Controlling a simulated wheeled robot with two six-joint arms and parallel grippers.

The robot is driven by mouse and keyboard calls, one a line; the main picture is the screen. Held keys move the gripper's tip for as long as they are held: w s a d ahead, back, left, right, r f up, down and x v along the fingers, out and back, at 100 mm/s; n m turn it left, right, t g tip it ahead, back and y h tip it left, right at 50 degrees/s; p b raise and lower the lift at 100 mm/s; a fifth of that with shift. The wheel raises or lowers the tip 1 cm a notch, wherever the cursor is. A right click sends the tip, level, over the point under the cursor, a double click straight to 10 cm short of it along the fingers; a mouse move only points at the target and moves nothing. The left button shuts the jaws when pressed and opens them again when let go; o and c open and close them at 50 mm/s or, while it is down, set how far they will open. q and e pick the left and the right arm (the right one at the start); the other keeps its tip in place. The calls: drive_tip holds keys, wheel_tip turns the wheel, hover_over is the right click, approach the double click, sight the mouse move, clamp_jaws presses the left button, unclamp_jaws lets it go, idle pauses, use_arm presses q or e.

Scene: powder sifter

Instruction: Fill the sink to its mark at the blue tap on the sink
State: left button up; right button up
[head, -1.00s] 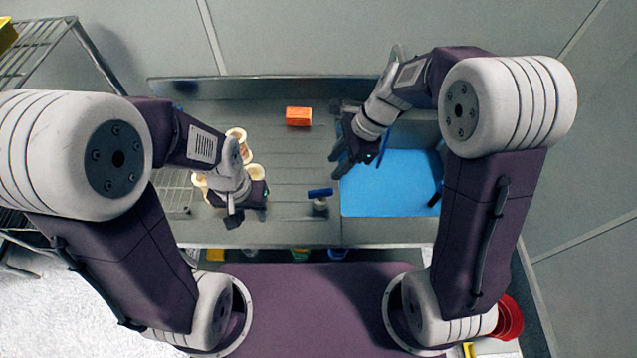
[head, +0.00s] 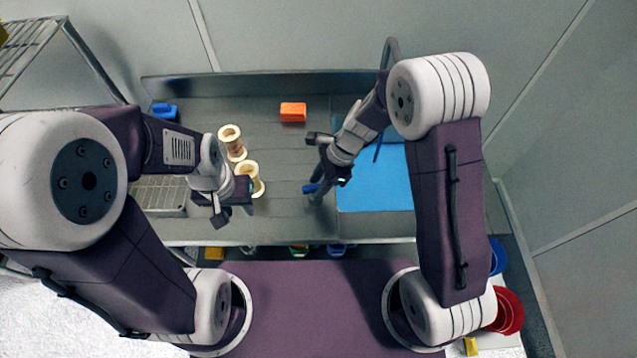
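The sink (head: 374,226) is the basin at the right of the steel counter. Bright blue water (head: 375,190) shows in it; I cannot make out the mark. The blue tap (head: 311,188) stands just left of the sink, and only its handle's left end shows clearly. My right gripper (head: 326,184) is down at the tap, covering most of it. I cannot tell whether its fingers are closed on the handle. My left gripper (head: 231,210) hovers over the counter's left part, fingers apart and empty, in front of the wooden rings.
Two pale wooden ring-shaped pieces (head: 232,143) stand left of centre. An orange block (head: 292,112) lies at the back, and a blue object (head: 164,110) at the back left. A dark blue stick (head: 378,148) shows over the sink. Red buckets (head: 508,311) stand at lower right.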

drive_tip(key=shift+a, duration=0.15)
drive_tip(key=shift+c, duration=0.9)
clamp_jaws()
